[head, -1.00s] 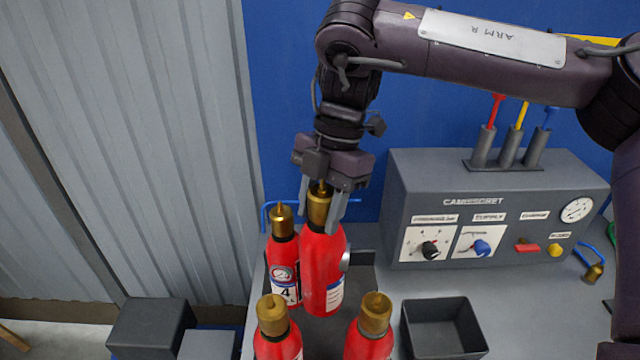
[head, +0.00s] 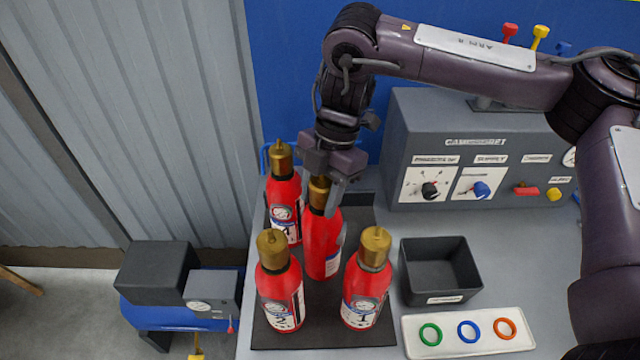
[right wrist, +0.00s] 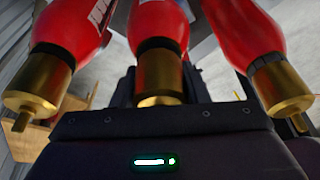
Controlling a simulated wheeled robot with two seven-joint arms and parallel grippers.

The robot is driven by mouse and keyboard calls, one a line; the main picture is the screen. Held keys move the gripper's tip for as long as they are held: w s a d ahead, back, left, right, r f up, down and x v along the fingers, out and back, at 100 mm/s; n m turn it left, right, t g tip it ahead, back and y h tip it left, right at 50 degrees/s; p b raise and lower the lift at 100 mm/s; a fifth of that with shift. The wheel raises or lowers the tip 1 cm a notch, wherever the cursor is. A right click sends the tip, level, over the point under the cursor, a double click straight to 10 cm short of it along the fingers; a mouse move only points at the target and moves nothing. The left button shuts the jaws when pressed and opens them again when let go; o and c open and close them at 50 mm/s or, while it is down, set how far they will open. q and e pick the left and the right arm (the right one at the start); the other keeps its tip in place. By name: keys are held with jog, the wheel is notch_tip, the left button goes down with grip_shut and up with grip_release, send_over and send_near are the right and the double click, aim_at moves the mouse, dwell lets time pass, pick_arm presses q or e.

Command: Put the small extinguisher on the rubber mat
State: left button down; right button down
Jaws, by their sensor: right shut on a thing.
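A red extinguisher (head: 322,245) with a brass top stands upright in my right gripper (head: 332,198), which is shut on its brass neck. It is over the middle of the black rubber mat (head: 322,325); whether its base touches the mat I cannot tell. The others are a rear extinguisher (head: 284,205), a front left one (head: 280,290) and a front right one (head: 366,290), all upright on the mat and similar in apparent size. In the right wrist view the held extinguisher (right wrist: 160,70) is in the middle, with others on both sides. My left gripper is out of view.
A black open bin (head: 440,298) and a white tray with coloured rings (head: 408,335) lie to the mat's right. A grey control panel (head: 490,150) stands behind. A dark box (head: 155,275) sits on a blue stand at the left. Extinguishers crowd the held one closely.

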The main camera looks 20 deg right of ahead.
jog(key=shift+a+r, duration=0.1)
jog(key=shift+r, duration=0.05)
jog(key=c, duration=0.8)
grip_release()
jog(key=shift+s, duration=0.1)
jog(key=p+v, duration=0.1)
jog(key=v, duration=1.1)
jog(key=shift+p, duration=0.3)
